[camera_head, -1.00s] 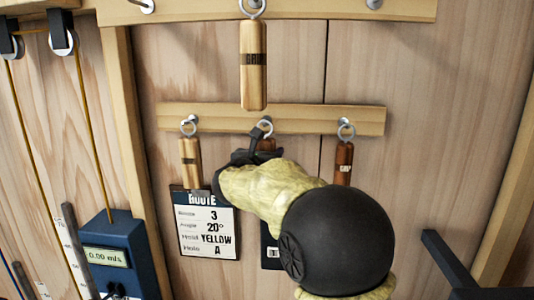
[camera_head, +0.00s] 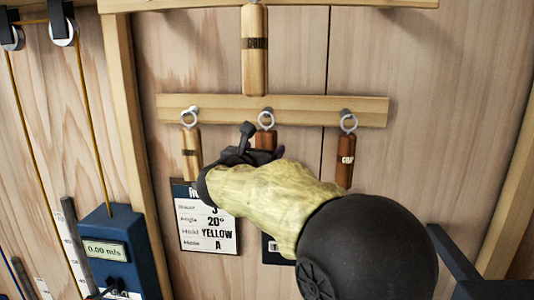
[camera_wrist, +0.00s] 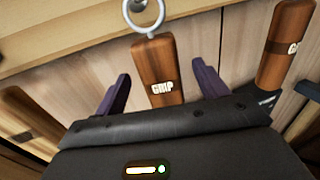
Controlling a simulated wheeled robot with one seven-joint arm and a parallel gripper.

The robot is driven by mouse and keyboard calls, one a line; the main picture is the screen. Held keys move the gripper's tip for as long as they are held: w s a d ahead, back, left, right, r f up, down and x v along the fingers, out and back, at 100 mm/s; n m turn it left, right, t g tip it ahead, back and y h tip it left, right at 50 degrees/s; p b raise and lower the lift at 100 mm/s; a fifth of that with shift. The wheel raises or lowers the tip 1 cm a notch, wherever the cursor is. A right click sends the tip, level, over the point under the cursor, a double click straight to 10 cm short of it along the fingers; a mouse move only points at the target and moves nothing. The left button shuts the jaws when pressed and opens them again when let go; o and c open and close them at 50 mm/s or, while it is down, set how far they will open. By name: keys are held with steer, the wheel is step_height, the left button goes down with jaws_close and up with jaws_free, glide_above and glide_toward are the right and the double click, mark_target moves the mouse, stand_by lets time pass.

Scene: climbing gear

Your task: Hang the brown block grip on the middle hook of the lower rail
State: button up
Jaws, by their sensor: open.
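The brown block grip (camera_wrist: 160,75), marked GRIP, hangs by its metal ring at the middle hook (camera_head: 266,112) of the lower rail (camera_head: 225,105). Its upper part also shows in the head view (camera_head: 266,138); its lower part is hidden by my gripper and arm there. My gripper (camera_wrist: 163,80) is open in the wrist view, with one dark finger on each side of the block and gaps between. In the head view my gripper (camera_head: 248,142) is in front of and just below the middle hook.
A lighter block (camera_head: 191,155) hangs on the left hook and a dark reddish-brown block (camera_head: 345,160) on the right hook. A larger pale block (camera_head: 255,65) hangs above from the upper rail (camera_head: 330,3). A route card (camera_head: 208,225) is below left.

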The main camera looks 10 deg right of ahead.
steer(key=b+v, duration=0.4)
steer(key=v, duration=0.8)
steer(key=s+d+f+m+g+y, duration=0.1)
steer(key=d+f+m+g, duration=0.15)
steer(key=f, duration=0.55)
steer(key=s+d+f+m+g+y, duration=0.1)
steer(key=s+d+f+m+g, duration=0.15)
steer(key=f, duration=0.55)
steer(key=s+d+f+m+g+y, duration=0.1)
steer(key=d+f+m+g+y, duration=0.2)
steer(key=f, duration=0.4)
steer(key=s+f+m+g+y, duration=0.2)
steer(key=s+f+m, duration=0.4)
steer(key=f+m, duration=0.3)
steer(key=s+f+m+g+y+b, duration=0.1)
steer(key=s+f+m+g+y, duration=0.1)
steer(key=s+f+m, duration=0.5)
step_height(320, 180, down, 3)
steer(key=m, duration=0.5)
steer(key=shift+r+y, duration=0.15)
steer(key=shift+y, duration=0.25)
steer(key=shift+s+d, duration=0.1)
